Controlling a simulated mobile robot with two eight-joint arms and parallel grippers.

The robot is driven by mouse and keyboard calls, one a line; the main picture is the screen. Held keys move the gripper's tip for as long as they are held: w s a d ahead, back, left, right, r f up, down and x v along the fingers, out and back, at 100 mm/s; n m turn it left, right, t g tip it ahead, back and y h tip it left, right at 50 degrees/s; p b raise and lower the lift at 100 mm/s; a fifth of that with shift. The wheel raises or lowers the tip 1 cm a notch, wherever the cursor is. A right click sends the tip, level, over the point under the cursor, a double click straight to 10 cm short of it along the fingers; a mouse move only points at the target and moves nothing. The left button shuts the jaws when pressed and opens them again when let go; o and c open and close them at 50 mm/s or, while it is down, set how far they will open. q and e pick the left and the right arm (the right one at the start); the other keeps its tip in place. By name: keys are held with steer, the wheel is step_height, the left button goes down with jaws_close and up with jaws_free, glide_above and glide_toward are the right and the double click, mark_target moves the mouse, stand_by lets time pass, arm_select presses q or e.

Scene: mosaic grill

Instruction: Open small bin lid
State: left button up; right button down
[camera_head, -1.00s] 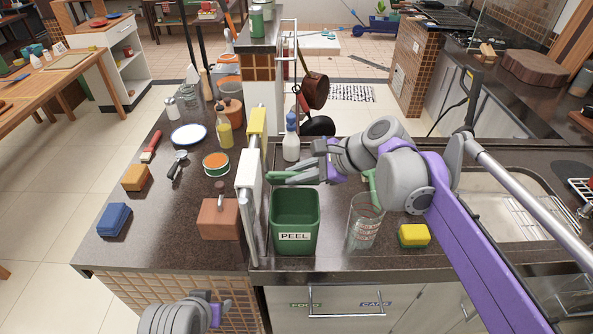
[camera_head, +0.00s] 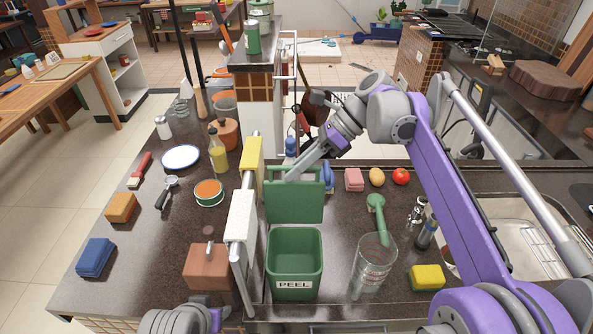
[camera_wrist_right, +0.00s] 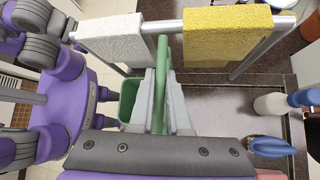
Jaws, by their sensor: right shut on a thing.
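The small green bin (camera_head: 295,262), labelled PEEL, stands on the dark counter with its top uncovered. Its green lid (camera_head: 294,207) stands roughly upright behind the bin, its broad face towards me. My right gripper (camera_head: 293,175) reaches in from the right and is shut on the lid's upper edge. In the right wrist view, my right gripper's fingers (camera_wrist_right: 160,105) lie either side of the thin green lid (camera_wrist_right: 163,60), and part of the bin (camera_wrist_right: 128,98) shows beside them. Only part of my left arm shows at the bottom; its fingertips are out of frame.
A rail with white (camera_head: 241,215) and yellow (camera_head: 251,165) cloths stands left of the bin. A glass (camera_head: 372,268), a green brush (camera_head: 377,212) and a yellow sponge (camera_head: 427,277) are on its right. A brown box (camera_head: 209,268) is left of the rail.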

steer(key=shift+w+f, duration=0.15)
steer(key=shift+w, duration=0.15)
steer(key=c, duration=0.9)
jaws_free()
steer(key=v, duration=0.7)
steer(key=shift+w+r, duration=0.2)
steer(key=shift+r, duration=0.05)
steer(key=shift+s+d+f, duration=0.1)
steer(key=shift+s+d, duration=0.05)
